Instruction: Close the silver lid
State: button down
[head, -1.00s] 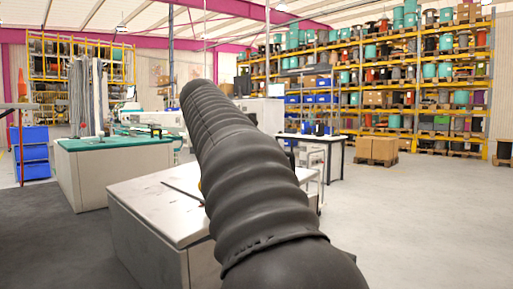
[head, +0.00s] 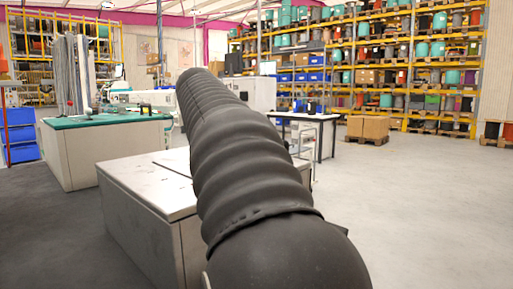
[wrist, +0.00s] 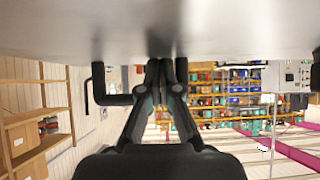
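A silver metal cabinet (head: 150,190) stands in front of me, left of centre in the head view. Its flat top shows a seam, and my black-sleeved arm hides its right part. I cannot tell from there how the lid stands. In the wrist view, which looks upside down, a smooth silver surface (wrist: 90,25) fills the upper edge, probably part of the cabinet or its lid. My gripper (wrist: 166,72) has its two dark fingers drawn close together, tips at that surface. Nothing is visible between them. A black bent bar (wrist: 108,98) juts out beside the fingers. My gripper is hidden in the head view.
A white table (head: 305,118) and tall reel racks (head: 385,75) are at the back. Cardboard boxes (head: 368,127) stand on a pallet. Open floor lies to the right.

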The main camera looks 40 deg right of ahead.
jog(key=shift+f, duration=0.6)
jog(key=shift+a+r+p, duration=0.25)
jog(key=shift+r+p, duration=0.3)
jog(key=shift+p, duration=0.15)
jog(key=v, duration=0.6)
jog(key=r+p+v, duration=0.1)
jog(key=v, duration=0.2)
jog(key=shift+w+d, duration=0.15)
jog(key=shift+d, duration=0.25)
jog(key=shift+a+r, duration=0.2)
jog(key=shift+r, duration=0.05)
